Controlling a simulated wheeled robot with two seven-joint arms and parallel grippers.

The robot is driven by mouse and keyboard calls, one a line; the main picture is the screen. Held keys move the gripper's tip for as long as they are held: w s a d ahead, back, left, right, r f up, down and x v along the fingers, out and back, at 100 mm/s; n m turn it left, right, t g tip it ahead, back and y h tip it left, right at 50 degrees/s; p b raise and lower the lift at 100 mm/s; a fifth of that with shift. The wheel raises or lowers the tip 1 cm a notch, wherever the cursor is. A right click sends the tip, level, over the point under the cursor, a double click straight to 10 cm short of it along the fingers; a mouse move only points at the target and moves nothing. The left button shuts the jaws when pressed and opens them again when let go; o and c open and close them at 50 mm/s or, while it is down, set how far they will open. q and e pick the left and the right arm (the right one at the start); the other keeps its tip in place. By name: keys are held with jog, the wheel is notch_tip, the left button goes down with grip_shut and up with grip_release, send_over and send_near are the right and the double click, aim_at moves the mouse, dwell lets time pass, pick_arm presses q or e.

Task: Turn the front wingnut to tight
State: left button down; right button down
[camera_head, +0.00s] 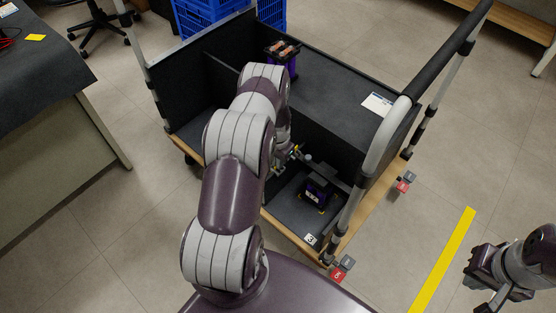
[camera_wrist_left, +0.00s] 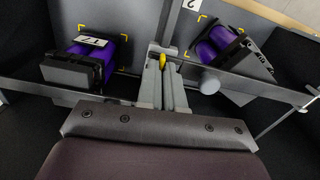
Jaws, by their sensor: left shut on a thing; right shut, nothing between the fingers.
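My left gripper (camera_wrist_left: 163,75) reaches down into the cart and is shut on a small yellow piece (camera_wrist_left: 162,60) that looks like a wingnut; its wings are mostly hidden by the fingers. In the head view, my left gripper (camera_head: 294,154) is partly hidden by my arm. A thin grey bar (camera_wrist_left: 258,90) runs crosswise past the fingertips. A purple and black block (camera_wrist_left: 82,62) stands to the left of the fingers and another (camera_wrist_left: 232,55) to the right. One block also shows in the head view (camera_head: 318,190). My right gripper (camera_head: 488,270) is shut and empty over the floor at far right.
The dark cart (camera_head: 330,90) has inner walls and a thick push rail (camera_head: 385,135) at right. A purple unit with copper-coloured tops (camera_head: 283,52) stands at the back. A round grey knob (camera_wrist_left: 210,82) sits near the fingers. Blue crates (camera_head: 207,15) stand behind.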

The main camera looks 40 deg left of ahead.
pick_arm(q)
jog(key=shift+m, duration=0.5)
jog(key=c, duration=1.3)
grip_release()
notch_tip(320, 180, up, 13)
jog(key=p, duration=0.3)
jog(key=shift+f+p, duration=0.1)
jog(key=shift+p, duration=0.25)
